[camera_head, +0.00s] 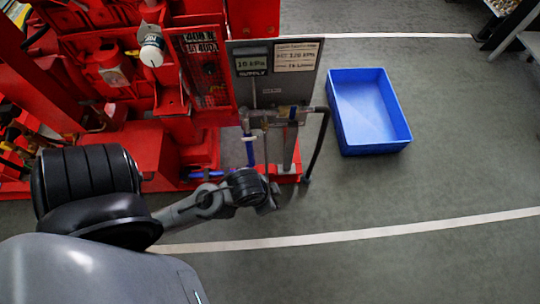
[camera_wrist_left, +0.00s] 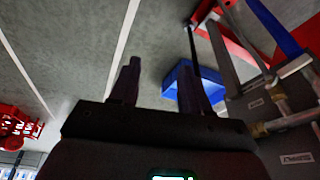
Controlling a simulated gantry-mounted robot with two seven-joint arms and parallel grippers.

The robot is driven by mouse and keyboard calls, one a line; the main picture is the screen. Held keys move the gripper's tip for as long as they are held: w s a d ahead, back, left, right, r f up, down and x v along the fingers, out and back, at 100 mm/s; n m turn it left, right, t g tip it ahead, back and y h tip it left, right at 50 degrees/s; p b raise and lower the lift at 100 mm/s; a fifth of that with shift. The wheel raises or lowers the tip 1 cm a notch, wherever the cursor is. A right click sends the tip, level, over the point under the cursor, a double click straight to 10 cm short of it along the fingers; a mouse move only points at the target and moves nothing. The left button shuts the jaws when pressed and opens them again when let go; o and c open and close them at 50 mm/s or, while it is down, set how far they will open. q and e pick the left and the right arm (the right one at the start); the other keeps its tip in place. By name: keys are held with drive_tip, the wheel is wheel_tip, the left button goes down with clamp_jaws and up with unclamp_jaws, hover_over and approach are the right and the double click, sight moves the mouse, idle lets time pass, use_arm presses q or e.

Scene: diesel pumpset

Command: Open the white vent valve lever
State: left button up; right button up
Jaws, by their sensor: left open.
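A grey panel (camera_head: 277,75) carries labels and a run of metal pipes and valve fittings (camera_head: 272,117) along its lower part. A small whitish piece (camera_head: 250,137) shows on a blue pipe below the fittings; I cannot tell whether it is the white vent valve lever. My left gripper (camera_head: 270,198) is below and in front of the fittings, apart from them. In the left wrist view its two fingers (camera_wrist_left: 160,85) stand apart with nothing between them. The brass and grey fittings (camera_wrist_left: 275,125) are to the right of the fingers there. My right gripper is not in view.
A blue crate (camera_head: 367,112) stands on the floor right of the panel. The red pumpset (camera_head: 130,100) fills the upper left. The grey floor in front is clear, with white lines.

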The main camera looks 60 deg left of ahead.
use_arm(q)
drive_tip(key=shift+r, duration=0.3)
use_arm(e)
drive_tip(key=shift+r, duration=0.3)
